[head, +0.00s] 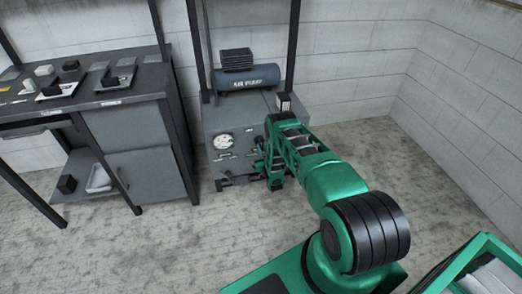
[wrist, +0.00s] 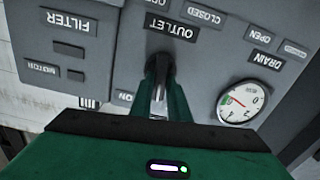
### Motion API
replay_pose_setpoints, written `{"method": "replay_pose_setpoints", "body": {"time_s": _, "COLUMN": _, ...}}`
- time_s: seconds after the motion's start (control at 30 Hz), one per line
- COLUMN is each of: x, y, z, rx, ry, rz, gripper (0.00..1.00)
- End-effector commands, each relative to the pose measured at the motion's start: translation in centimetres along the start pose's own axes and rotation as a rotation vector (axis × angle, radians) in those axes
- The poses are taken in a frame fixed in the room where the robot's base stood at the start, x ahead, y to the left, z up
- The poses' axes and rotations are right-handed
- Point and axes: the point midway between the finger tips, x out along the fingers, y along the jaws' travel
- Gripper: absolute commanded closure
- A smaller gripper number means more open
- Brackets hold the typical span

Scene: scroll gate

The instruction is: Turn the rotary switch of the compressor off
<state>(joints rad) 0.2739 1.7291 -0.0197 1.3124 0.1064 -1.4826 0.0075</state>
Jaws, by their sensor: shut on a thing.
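The compressor (head: 212,116) is a grey cabinet with a dark blue tank (head: 247,78) on top. My green gripper (head: 263,165) is at the right part of its front panel. The wrist view shows the panel upside down. There my gripper (wrist: 160,88) is shut on a dark knob (wrist: 157,62), which I take as the rotary switch. The fingers hide much of it, so its angle is unclear. An "ON" label (wrist: 123,95) is left of the fingers, and an "OUTLET" label (wrist: 168,27) is above the knob in the picture.
A round gauge (wrist: 241,102) is on the panel, right of the fingers; "DRAIN" (wrist: 267,59) and "FILTER" (wrist: 69,22) labels are nearby. A dark workbench (head: 130,90) with small items stands left of the compressor. Dark posts (head: 197,45) rise behind it. The floor at right is clear.

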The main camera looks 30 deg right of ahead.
Motion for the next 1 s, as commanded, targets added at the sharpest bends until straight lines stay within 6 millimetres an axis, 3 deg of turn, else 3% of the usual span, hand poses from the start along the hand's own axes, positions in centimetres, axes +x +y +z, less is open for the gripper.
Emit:
{"method": "replay_pose_setpoints", "body": {"time_s": 0.5, "x": -0.02, "y": -0.46, "z": 0.13, "rx": -0.39, "ry": -0.002, "rz": -0.002, "gripper": 1.0}}
{"method": "replay_pose_setpoints", "body": {"time_s": 1.0, "x": -0.01, "y": -0.61, "z": 0.13, "rx": -0.501, "ry": -0.001, "rz": -0.003, "gripper": 1.0}}
